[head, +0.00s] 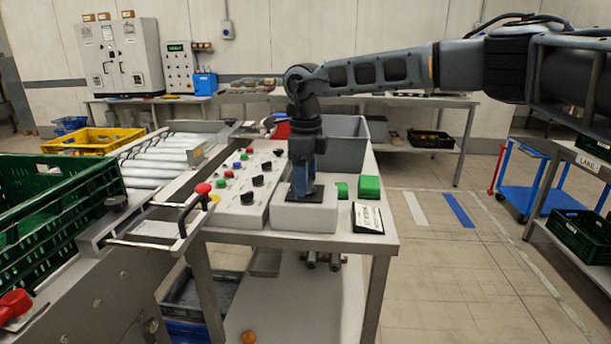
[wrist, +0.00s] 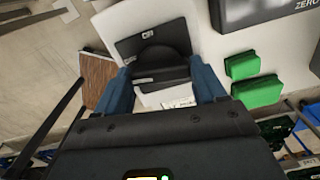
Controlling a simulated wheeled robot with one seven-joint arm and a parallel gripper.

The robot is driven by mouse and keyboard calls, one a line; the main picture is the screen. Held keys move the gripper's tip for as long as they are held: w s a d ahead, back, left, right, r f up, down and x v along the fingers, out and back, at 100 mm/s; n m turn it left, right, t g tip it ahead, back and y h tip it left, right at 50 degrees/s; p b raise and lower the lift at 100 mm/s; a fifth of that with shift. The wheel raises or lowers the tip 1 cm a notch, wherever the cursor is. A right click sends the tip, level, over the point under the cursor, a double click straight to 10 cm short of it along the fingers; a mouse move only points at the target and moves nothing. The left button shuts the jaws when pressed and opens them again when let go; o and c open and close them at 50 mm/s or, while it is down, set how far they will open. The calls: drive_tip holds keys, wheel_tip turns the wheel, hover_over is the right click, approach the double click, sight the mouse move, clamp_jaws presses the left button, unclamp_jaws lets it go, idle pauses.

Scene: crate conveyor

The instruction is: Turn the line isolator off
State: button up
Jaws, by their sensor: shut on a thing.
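The line isolator is a white box (head: 318,218) on the right part of the table, with a black plate (wrist: 127,46) on its face. My gripper (head: 303,188) points straight down onto it in the head view. In the wrist view my gripper (wrist: 163,84) has its blue fingers on both sides of the black isolator handle (wrist: 160,68), shut on it. A small white label sits on the plate beyond the handle; I cannot read it surely. In the head view the handle is hidden by the fingers.
A control panel (head: 238,212) with several coloured buttons and black knobs stands left of the isolator. Green blocks (head: 369,188) and a black-and-white sign (head: 367,217) lie to the right. A grey bin (head: 346,148) stands behind. A roller conveyor (head: 165,160) runs on the left.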

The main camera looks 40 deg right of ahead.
drive_tip(key=shift+w+r+n, duration=0.1)
drive_tip(key=shift+n, duration=0.8)
drive_tip(key=o, duration=1)
drive_tip(key=shift+o, duration=0.2)
drive_tip(key=shift+r, duration=3.85)
